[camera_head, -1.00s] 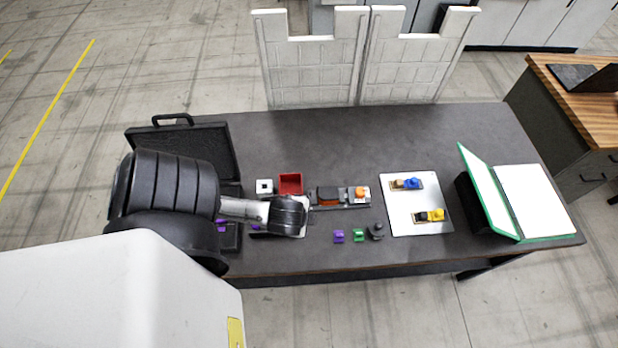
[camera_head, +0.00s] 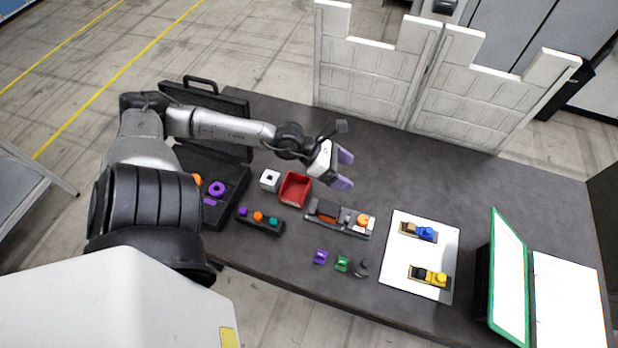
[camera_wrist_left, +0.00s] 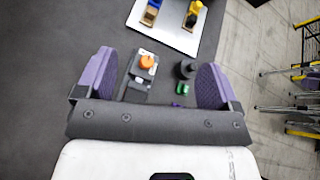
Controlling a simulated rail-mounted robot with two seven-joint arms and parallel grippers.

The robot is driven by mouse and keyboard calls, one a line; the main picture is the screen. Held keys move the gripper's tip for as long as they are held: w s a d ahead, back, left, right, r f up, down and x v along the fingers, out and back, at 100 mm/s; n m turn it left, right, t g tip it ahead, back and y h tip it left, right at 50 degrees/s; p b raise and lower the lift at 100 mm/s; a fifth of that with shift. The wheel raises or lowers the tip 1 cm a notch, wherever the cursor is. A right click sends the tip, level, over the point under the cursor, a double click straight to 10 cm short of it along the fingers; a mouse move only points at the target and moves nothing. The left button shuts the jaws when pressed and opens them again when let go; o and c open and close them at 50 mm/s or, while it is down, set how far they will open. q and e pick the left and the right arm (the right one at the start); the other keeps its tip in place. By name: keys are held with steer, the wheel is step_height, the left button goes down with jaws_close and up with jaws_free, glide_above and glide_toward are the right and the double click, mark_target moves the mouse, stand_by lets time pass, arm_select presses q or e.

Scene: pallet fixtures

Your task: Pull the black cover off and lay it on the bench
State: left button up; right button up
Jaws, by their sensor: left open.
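My left gripper (camera_head: 343,170) is open and empty above the bench (camera_head: 280,125), behind the grey fixture (camera_head: 350,228). Its two purple fingers stand apart in the left wrist view (camera_wrist_left: 157,76). The fixture holds a brown-orange block (camera_head: 327,210) and an orange knob (camera_head: 363,220). A black piece (camera_head: 418,272) sits against a yellow part (camera_head: 437,279) on the white plate (camera_head: 400,262). A small dark piece (camera_head: 362,267) stands loose in front of the fixture. I cannot tell which of these dark pieces is the black cover. My right gripper is out of view.
A red bin (camera_head: 295,188) and white block (camera_head: 270,180) stand left of the fixture. A dark rack with coloured knobs (camera_head: 260,220), an open black case (camera_head: 232,190), purple (camera_head: 320,257) and green (camera_head: 341,264) pieces and a green-framed stand (camera_head: 510,280) are around. The back bench is clear.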

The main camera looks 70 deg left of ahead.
mark_target(328, 207)
arm_select(q)
steer(key=s+a+f+m+g+y, duration=0.4)
steer(key=s+f+g, duration=0.3)
steer(key=shift+h, duration=0.3)
steer(key=x, duration=1.3)
steer(key=shift+w+d+f+b, duration=0.2)
steer(key=shift+f+b, duration=0.15)
steer(key=c, duration=1.2)
